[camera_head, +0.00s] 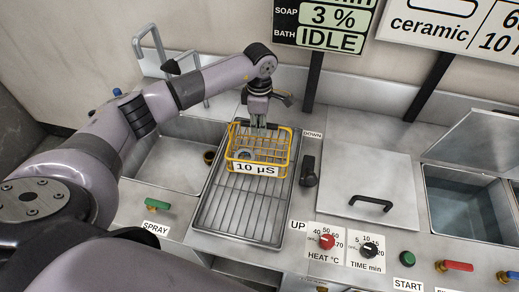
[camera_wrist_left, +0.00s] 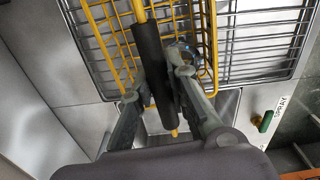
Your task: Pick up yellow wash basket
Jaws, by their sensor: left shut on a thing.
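The yellow wash basket (camera_head: 288,152) is a wire frame with a white "10 µS" label on its front. It is over the upper part of the wire rack (camera_head: 240,212) in the head view; I cannot tell whether it touches the rack. My left gripper (camera_head: 258,127) points down at the basket. In the left wrist view, the gripper (camera_wrist_left: 158,88) is shut on the black grip of the handle, and the basket's yellow wires (camera_wrist_left: 103,38) show beyond. A shiny rounded thing shows inside the basket, partly hidden. My right gripper is in neither view.
A sink (camera_head: 170,165) lies left of the rack. A black lever (camera_head: 309,172) stands close to the basket's right, between UP and DOWN labels. Further right are a lid with a black handle (camera_head: 370,204) and an open tank (camera_head: 465,208). Knobs (camera_head: 327,241) line the front.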

